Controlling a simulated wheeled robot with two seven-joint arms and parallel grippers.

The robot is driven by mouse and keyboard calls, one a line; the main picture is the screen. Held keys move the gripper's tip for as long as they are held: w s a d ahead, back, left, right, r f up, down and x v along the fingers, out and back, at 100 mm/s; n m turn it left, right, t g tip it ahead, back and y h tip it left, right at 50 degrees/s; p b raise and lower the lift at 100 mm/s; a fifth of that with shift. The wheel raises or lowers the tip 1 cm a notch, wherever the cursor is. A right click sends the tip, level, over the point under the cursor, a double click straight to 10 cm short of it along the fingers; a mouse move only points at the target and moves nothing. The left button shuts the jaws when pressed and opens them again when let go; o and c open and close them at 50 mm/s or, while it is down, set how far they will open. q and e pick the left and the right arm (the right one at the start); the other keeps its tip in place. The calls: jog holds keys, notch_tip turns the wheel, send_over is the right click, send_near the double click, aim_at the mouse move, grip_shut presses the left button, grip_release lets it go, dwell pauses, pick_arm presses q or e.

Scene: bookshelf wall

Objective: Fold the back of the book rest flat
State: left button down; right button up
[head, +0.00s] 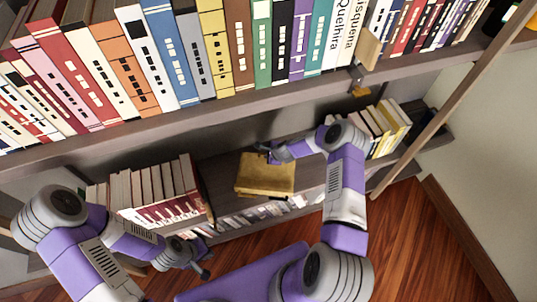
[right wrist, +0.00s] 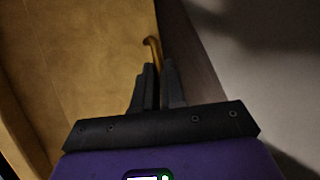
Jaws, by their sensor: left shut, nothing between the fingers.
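The yellow-brown wooden book rest (head: 265,176) stands on the lower shelf, in a gap between two groups of books. Its broad panel fills the left of the right wrist view (right wrist: 85,60). How far its back leans is hard to tell. My right gripper (head: 268,150) is at the top edge of the rest. In the right wrist view its fingers (right wrist: 158,85) are close together, with a thin curved brown piece (right wrist: 152,43) rising between the tips; they look shut on it. My left gripper (head: 206,266) is shut and empty, low in front of the shelf and apart from the rest.
A long row of books (head: 185,55) fills the upper shelf, whose board (head: 230,112) runs above my right arm. Red and white books (head: 155,195) stand left of the rest, yellow and white ones (head: 385,128) to the right. A slanted post (head: 440,105) stands at the right.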

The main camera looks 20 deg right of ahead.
jog(key=o, duration=0.4)
jog(key=p+v, duration=0.2)
jog(key=v, duration=0.5)
jog(key=shift+s+r+p, duration=0.15)
jog(key=shift+r+p, duration=0.15)
jog(key=shift+f, duration=0.1)
